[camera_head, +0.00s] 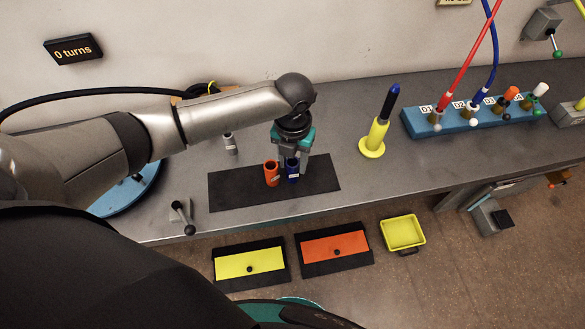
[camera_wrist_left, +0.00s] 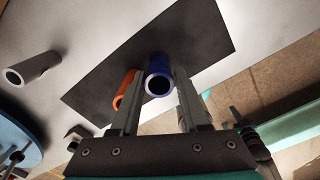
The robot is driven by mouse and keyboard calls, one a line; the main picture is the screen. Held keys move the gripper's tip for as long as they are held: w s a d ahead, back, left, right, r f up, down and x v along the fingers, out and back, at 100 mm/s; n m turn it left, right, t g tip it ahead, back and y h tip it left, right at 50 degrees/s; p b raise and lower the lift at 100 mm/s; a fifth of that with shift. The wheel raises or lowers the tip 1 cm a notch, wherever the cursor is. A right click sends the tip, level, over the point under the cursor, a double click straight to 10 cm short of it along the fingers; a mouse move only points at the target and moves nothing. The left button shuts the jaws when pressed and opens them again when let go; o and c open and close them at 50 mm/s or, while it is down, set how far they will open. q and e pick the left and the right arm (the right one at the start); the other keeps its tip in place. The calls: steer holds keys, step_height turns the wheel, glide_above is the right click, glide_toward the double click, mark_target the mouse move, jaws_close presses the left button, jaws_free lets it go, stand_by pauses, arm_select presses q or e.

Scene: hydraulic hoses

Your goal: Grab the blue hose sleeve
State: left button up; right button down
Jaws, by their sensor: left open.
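The blue hose sleeve (camera_head: 292,176) stands upright on a black mat (camera_head: 232,188) on the grey workbench. An orange sleeve (camera_head: 271,173) stands close at its left. My left gripper (camera_head: 293,163) points down over the blue sleeve with its jaws apart. In the left wrist view the blue sleeve (camera_wrist_left: 158,76) shows between the two fingers (camera_wrist_left: 157,88), its open end facing the camera. The orange sleeve (camera_wrist_left: 124,91) lies just outside the left finger, partly hidden by it. Whether a finger touches the blue sleeve, I cannot tell. My right gripper is not in view.
A grey sleeve (camera_head: 230,144) stands behind the mat. A yellow stand with a dark blue top (camera_head: 379,128) is at the right. A blue block (camera_head: 466,119) carries red and blue hoses. A small lever (camera_head: 182,214) sits near the front edge. The mat's right part is clear.

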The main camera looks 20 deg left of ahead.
mark_target(292, 170)
arm_select(q)
step_height(292, 170, down, 4)
steer(key=shift+r, duration=0.2)
jaws_close()
